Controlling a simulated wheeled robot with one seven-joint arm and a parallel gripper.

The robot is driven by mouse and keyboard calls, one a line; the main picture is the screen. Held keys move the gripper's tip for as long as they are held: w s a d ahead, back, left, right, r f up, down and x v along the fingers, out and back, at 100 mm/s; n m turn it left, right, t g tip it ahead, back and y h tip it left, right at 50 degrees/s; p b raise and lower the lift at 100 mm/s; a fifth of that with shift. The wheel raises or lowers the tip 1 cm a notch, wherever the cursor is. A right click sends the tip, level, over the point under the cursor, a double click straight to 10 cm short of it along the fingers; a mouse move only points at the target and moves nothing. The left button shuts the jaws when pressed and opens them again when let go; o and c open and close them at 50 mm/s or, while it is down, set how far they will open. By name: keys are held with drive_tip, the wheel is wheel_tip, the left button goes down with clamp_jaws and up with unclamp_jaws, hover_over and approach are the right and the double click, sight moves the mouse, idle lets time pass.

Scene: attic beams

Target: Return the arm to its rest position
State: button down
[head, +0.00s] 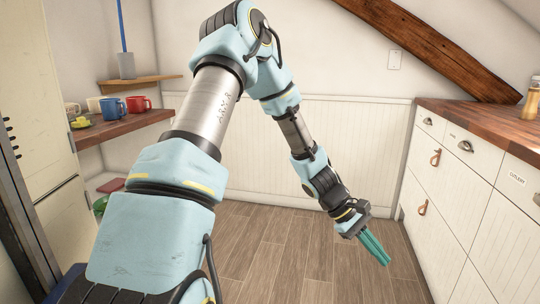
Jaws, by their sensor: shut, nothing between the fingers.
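My arm rises from the lower left of the head view, bends at the top, and reaches down toward the floor at centre right. My gripper (375,252) has teal fingers that lie together, shut and empty. It points down and a little to the right, above the wooden floor. It is apart from the white drawers on the right.
A counter (490,120) with white drawers (450,185) stands at right. Mugs, including a blue mug (112,108) and a red mug (138,104), sit on a wooden shelf (120,127) at left. A slanted beam (430,50) crosses the upper right. The visible floor (290,250) is clear.

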drive_tip(key=w+a+r+m+t+y, duration=0.1)
drive_tip(key=a+r+m+t+y, duration=0.25)
drive_tip(key=a, duration=1.45)
drive_tip(key=w+a+r+m+t+y, duration=0.1)
drive_tip(key=a+r+t+y, duration=0.4)
drive_tip(key=a, duration=1.3)
wheel_tip(320, 180, up, 18)
drive_tip(key=g+p, duration=0.1)
drive_tip(key=p, duration=1.5)
drive_tip(key=shift+a+f+g+h+p, duration=0.2)
drive_tip(key=shift+a+g+h+p, duration=0.15)
drive_tip(key=shift+h, duration=0.1)
